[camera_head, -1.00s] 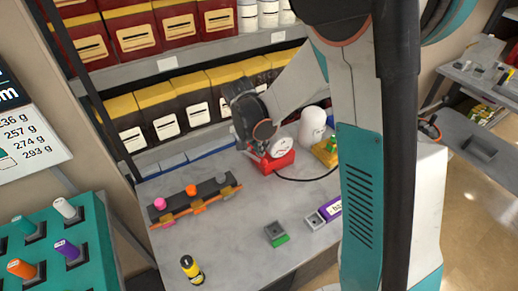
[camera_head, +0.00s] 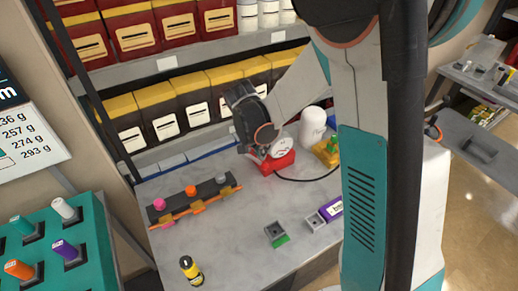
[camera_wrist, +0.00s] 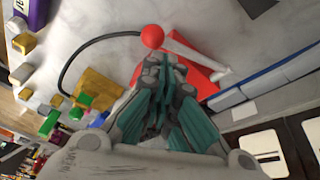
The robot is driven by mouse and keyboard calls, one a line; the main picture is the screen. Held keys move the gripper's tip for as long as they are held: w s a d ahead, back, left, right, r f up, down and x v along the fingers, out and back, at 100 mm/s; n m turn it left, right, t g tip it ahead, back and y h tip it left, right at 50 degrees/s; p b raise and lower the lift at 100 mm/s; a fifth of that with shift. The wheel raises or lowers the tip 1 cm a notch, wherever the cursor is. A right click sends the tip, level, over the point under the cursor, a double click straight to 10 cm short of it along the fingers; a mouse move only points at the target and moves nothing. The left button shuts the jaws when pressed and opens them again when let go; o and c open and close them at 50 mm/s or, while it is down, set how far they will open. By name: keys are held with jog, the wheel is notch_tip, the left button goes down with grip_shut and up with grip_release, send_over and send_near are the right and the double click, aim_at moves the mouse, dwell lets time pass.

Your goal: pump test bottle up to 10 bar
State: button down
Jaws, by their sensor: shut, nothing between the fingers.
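The red pump (camera_head: 277,163) stands on the grey bench in the head view, with a round white gauge (camera_head: 283,148) on it. In the wrist view its red base (camera_wrist: 203,80) lies behind my gripper (camera_wrist: 160,68). A red ball knob (camera_wrist: 152,37) on a whitish lever (camera_wrist: 190,52) shows just beyond the fingertips. My gripper is shut and empty, close to the knob; I cannot tell whether they touch. In the head view my wrist hides the fingers. A white bottle (camera_head: 313,125) stands right of the pump. A black hose (camera_wrist: 85,48) runs from the pump side to a yellow block (camera_wrist: 97,90) with green parts.
A dark strip with coloured knobs (camera_head: 190,200) lies on the bench left of the pump. A yellow-black bottle (camera_head: 190,269) stands at the front. Small grey-green and purple items (camera_head: 331,208) lie at right. Shelves with boxes (camera_head: 170,112) rise behind.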

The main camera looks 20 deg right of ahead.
aim_at(267, 163)
jog(key=shift+s+d+f+b, duration=0.15)
jog(key=shift+s+f+b, duration=0.7)
jog(key=shift+f, duration=0.1)
jog(key=shift+s+d+f+b, duration=0.15)
jog(key=shift+s+f+b, duration=0.55)
jog(key=shift+f+b, duration=0.15)
dwell(2.9)
dwell(0.5)
jog(key=w+a+r+p, duration=0.1)
jog(key=w+r+p, duration=0.4)
jog(key=r, duration=0.3)
jog(key=shift+w+a, duration=0.15)
jog(key=shift+w, duration=0.65)
dwell(0.4)
jog(key=shift+w+a+r+p, duration=0.15)
jog(key=shift+w+r+p, duration=0.35)
jog(key=shift+w+r, duration=0.4)
jog(key=shift+w+a+r+p, duration=0.15)
jog(key=shift+w+r+p, duration=0.45)
jog(key=shift+r, duration=0.35)
